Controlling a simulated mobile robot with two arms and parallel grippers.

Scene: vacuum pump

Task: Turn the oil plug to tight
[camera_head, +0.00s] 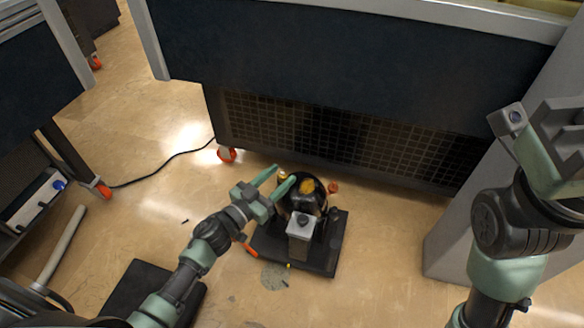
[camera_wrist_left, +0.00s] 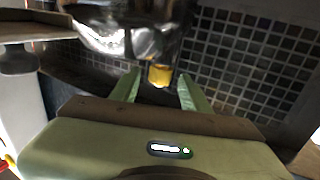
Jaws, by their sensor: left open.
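The vacuum pump (camera_head: 303,206) is a dark, rounded machine with a grey box at its front, on a black base plate on the floor. A small yellow plug (camera_head: 283,177), which looks like the oil plug, sits at its back left; it also shows in the left wrist view (camera_wrist_left: 160,75) beneath a shiny metal body. My left gripper (camera_head: 284,174) is open, with its green fingers at the pump's left side. In the left wrist view its fingertips (camera_wrist_left: 159,79) lie either side of the plug, with visible gaps; depth is unclear. My right gripper (camera_head: 562,150) is cut off by the edge.
An orange-yellow part (camera_head: 307,187) is on top of the pump and a red knob (camera_head: 333,187) is at its right. A dark cabinet with a mesh panel (camera_head: 340,140) stands close behind. A black cable (camera_head: 165,163) crosses the floor. Open floor lies in front.

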